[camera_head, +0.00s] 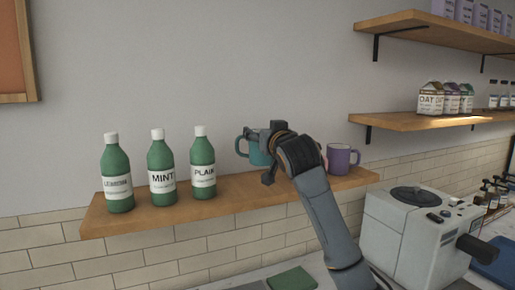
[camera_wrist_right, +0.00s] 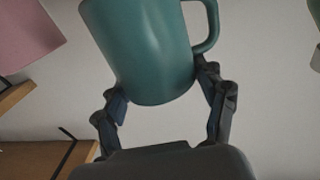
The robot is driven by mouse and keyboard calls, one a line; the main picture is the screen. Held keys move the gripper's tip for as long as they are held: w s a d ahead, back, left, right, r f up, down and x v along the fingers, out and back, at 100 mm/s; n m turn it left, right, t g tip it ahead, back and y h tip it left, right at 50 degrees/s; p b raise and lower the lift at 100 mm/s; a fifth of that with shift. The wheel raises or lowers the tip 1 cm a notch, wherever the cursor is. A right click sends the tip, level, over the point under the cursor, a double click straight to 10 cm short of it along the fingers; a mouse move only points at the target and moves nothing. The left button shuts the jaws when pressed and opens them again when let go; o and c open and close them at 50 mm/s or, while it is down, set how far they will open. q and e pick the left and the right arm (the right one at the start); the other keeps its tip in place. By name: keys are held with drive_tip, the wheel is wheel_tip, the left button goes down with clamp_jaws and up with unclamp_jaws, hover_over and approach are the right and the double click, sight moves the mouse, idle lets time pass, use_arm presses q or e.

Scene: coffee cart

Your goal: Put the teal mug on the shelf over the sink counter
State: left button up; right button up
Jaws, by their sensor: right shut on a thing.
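The teal mug (camera_head: 256,152) is over the wooden shelf (camera_head: 240,204), between the green bottles and a purple mug (camera_head: 342,159). Its handle points left in the head view. My right gripper (camera_head: 272,151) is shut on the teal mug and partly covers it. In the right wrist view the teal mug (camera_wrist_right: 145,50) sits between the two fingers of my right gripper (camera_wrist_right: 162,92), its handle at upper right. I cannot tell whether the mug's base touches the shelf. My left gripper is not in view.
Three green bottles (camera_head: 162,169) stand on the shelf's left part. A white machine (camera_head: 405,232) stands below right on the counter. Two wall shelves with cartons (camera_head: 430,100) are at right. A green cloth-like item (camera_head: 292,279) lies below.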

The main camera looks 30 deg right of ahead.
sight(258, 154)
drive_tip(key=w+f+p, duration=0.1)
drive_tip(key=w+f, duration=0.1)
drive_tip(key=f, duration=0.1)
drive_tip(key=shift+w, duration=0.25)
drive_tip(key=f, duration=0.1)
drive_tip(key=f+p, duration=0.1)
drive_tip(key=f, duration=0.1)
drive_tip(key=shift+w+a+p, duration=0.15)
drive_tip(key=shift+w+p, duration=0.1)
drive_tip(key=shift+p, duration=0.1)
drive_tip(key=shift+f, duration=0.2)
drive_tip(key=shift+s, duration=0.1)
drive_tip(key=o, duration=1.7)
drive_tip(key=shift+f, duration=0.2)
